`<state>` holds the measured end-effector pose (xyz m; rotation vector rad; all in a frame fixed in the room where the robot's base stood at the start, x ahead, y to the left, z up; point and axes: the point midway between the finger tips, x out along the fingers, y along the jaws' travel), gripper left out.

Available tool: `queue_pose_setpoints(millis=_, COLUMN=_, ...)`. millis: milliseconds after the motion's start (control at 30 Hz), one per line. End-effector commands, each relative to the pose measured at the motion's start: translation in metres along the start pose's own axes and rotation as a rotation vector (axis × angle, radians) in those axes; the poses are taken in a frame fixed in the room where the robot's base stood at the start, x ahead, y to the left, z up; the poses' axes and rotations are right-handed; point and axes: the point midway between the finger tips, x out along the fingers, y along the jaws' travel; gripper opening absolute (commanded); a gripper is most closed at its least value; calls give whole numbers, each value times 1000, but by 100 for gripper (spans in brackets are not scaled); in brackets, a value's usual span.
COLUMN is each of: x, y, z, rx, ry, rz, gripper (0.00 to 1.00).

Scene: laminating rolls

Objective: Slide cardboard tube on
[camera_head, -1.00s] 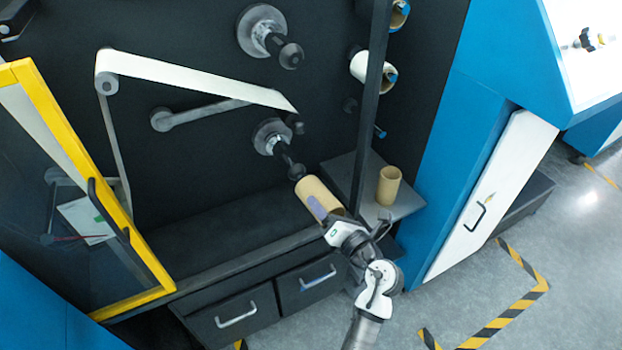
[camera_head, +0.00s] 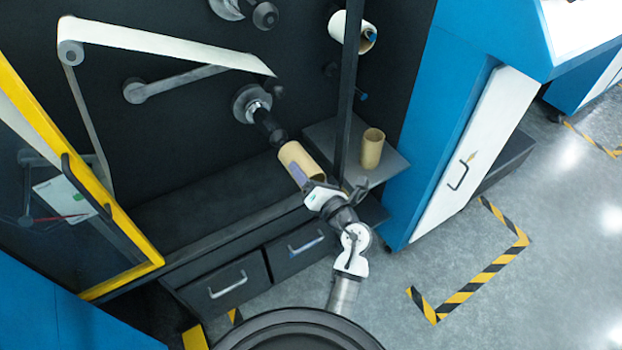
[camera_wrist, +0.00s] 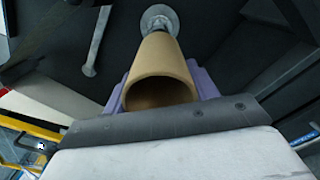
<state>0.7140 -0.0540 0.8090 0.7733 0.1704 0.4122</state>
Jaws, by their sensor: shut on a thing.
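A tan cardboard tube (camera_head: 302,163) is held at an angle in front of the lower black spindle (camera_head: 266,122) on the machine's dark panel. My gripper (camera_head: 299,174) is shut on the tube, with its purple pads on either side. In the wrist view, the tube (camera_wrist: 165,68) shows its open near end, and my gripper (camera_wrist: 160,90) grips it from both sides. The spindle's round flange (camera_wrist: 158,17) is roughly in line beyond the tube. The tube's far end is close to the spindle tip; I cannot tell whether they touch or overlap.
A second cardboard tube (camera_head: 372,148) stands upright on a grey side shelf (camera_head: 392,170). A dark post (camera_head: 347,90) rises right of the spindle. A white web (camera_head: 165,47) runs above left. A yellow-framed door (camera_head: 82,190) stands open at left. Drawers (camera_head: 226,290) lie below.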

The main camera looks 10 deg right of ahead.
Motion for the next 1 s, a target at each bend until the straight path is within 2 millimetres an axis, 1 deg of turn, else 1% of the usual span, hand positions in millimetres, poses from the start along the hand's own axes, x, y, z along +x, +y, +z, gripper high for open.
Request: queue_pose_setpoints(millis=1000, x=62, y=0, z=-1, rx=0, ry=1, rz=2, gripper=35)
